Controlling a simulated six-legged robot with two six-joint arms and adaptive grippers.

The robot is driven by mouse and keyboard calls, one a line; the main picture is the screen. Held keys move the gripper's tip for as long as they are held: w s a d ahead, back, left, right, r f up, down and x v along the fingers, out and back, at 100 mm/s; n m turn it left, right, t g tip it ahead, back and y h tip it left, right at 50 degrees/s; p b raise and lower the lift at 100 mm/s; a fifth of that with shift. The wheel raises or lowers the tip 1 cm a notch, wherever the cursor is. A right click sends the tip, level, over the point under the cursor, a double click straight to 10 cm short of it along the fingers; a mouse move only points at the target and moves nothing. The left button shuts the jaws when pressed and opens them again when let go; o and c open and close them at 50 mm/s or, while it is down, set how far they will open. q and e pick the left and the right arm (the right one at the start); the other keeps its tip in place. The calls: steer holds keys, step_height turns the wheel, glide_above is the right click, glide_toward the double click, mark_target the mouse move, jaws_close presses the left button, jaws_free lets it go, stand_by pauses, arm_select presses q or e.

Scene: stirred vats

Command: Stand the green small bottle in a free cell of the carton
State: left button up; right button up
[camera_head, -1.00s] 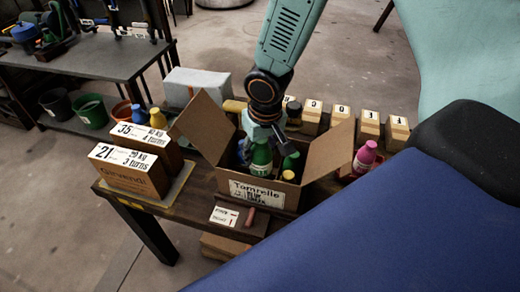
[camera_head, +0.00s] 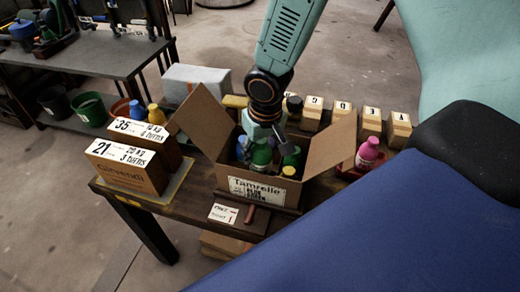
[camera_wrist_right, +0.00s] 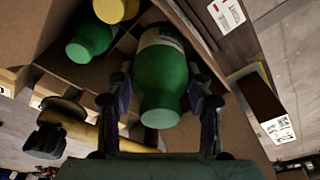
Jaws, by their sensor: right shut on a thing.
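The open carton (camera_head: 258,189), labelled Tamrelle, stands on the bench with its flaps spread. My right gripper (camera_head: 263,141) reaches down into it from above, shut on a green small bottle (camera_head: 262,156). In the right wrist view this bottle (camera_wrist_right: 163,80) sits between the two fingers (camera_wrist_right: 165,105), with its pale label toward the carton. Another green bottle (camera_head: 292,158), a yellow-topped bottle (camera_head: 289,171) and a blue bottle (camera_head: 242,147) are in the carton. Cell dividers show in the wrist view. The held bottle's base is hidden, so I cannot tell if it touches the floor. My left gripper is out of view.
Two labelled boxes (camera_head: 123,167) stand left of the carton, with blue and yellow bottles (camera_head: 156,114) behind. A pink bottle (camera_head: 367,154) stands in a red tray at right. Lettered blocks (camera_head: 341,113) line the back. A card (camera_head: 223,213) lies in front.

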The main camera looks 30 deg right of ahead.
steer(key=o, duration=1.5)
steer(key=shift+c, duration=0.2)
steer(key=shift+r, duration=0.15)
step_height(320, 180, up, 10)
steer(key=p, duration=0.8)
steer(key=shift+f, duration=0.2)
step_height(320, 180, down, 10)
steer(key=b, duration=0.7)
steer(key=shift+r+b, duration=0.2)
steer(key=shift+b, duration=0.2)
steer(key=shift+r, duration=0.25)
